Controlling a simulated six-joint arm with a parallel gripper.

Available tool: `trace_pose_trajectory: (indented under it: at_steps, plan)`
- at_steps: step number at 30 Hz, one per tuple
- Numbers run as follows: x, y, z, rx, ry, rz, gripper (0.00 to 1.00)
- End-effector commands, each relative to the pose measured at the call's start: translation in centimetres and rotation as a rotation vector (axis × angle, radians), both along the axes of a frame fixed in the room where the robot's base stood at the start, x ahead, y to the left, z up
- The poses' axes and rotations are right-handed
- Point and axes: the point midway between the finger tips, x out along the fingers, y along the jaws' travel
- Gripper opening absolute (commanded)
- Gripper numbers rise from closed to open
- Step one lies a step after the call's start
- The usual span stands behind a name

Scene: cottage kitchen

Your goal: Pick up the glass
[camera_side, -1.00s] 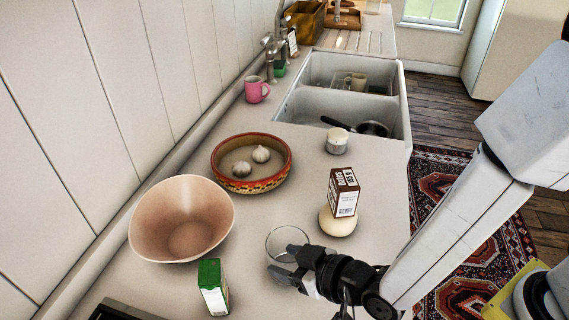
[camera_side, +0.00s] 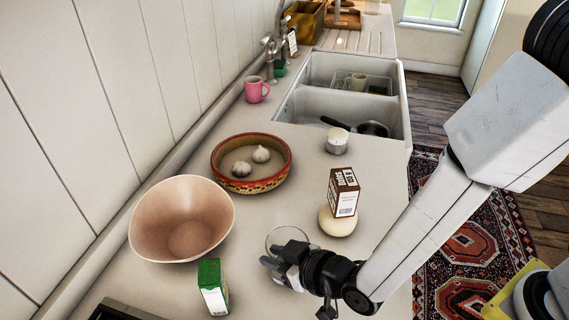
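The clear glass (camera_side: 276,236) stands on the pale counter, right of the large pinkish bowl. Its far rim shows, and my gripper hides its lower near part. My gripper (camera_side: 273,268) is low at the near side of the glass, with its grey fingers pointing left. The fingers overlap the glass in this view. I cannot tell whether they touch it or how far apart they are.
Near the gripper are the pinkish bowl (camera_side: 182,215), a green-and-white carton (camera_side: 212,290), and a brown-and-white box (camera_side: 343,192) by a cream round object (camera_side: 337,222). A patterned bowl (camera_side: 251,178) holds garlic. The sink (camera_side: 345,105) is farther back.

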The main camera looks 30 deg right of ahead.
Motion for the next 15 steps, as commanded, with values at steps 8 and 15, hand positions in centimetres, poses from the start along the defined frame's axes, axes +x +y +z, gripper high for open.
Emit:
trace_pose_trajectory:
  at_steps: [8, 15]
  plan:
    - [-0.02, 0.00, -0.01, 0.000, 0.001, 0.000, 0.00]
    - [-0.02, 0.01, -0.04, 0.000, 0.001, 0.001, 0.00]
